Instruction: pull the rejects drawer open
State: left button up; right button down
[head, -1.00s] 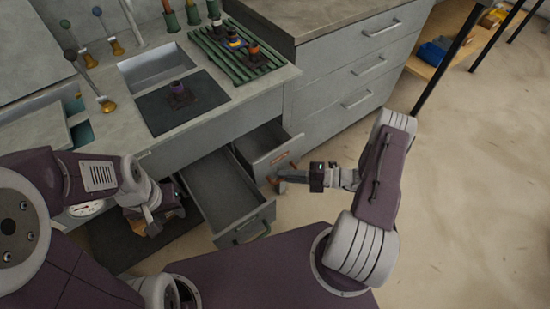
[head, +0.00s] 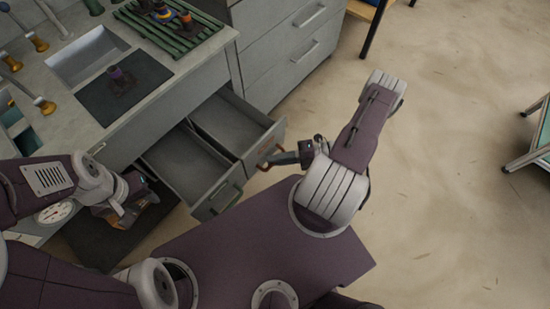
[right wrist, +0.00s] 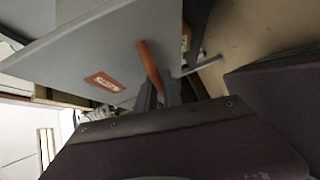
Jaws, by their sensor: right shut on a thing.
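The rejects drawer (head: 232,122) stands well open in the grey bench, empty inside. Its front bears an orange label, also visible in the right wrist view (right wrist: 104,82), and an orange-red bar handle (right wrist: 150,68). My right gripper (head: 272,161) is shut on that handle, in front of the drawer; in the right wrist view the fingers (right wrist: 158,92) meet the handle's near end. My left gripper (head: 122,208) is low at the left, over a dark mat, away from the drawer; its fingertips are too unclear to read.
A second drawer (head: 188,165) with a green handle stands open and empty just left of the rejects drawer. The bench top (head: 150,100) holds a dark pad and a green rack (head: 170,30). Closed drawers (head: 290,50) stand behind.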

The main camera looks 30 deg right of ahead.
jog(key=c, duration=1.8)
grip_release()
jog(key=shift+o, duration=0.2)
jog(key=shift+d, duration=0.1)
jog(key=v, duration=0.9)
jog(key=shift+p, duration=0.4)
